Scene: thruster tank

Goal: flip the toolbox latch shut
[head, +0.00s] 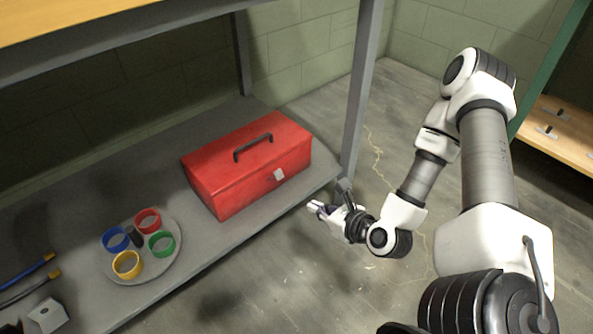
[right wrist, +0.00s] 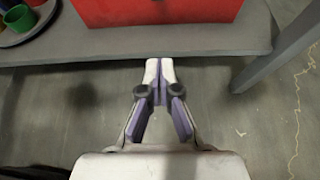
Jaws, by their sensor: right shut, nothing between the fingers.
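The red toolbox (head: 245,165) sits on the grey lower shelf with its lid down and a dark handle on top. Its latch (head: 278,174) is a small pale plate on the front face, right of the middle. I cannot tell the latch's exact position. My right gripper (head: 315,207) is shut and empty, in front of the shelf edge and apart from the toolbox, to the lower right of the latch. In the right wrist view the fingers (right wrist: 159,70) point at the shelf edge, with the toolbox's lower front (right wrist: 155,10) beyond. My left gripper is not in view.
A round grey tray (head: 172,266) with coloured rings stands left of the toolbox on the shelf (head: 205,250). A grey shelf post (head: 360,90) rises just right of the toolbox. A wooden bench (head: 570,135) is at the far right. The floor in front is open.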

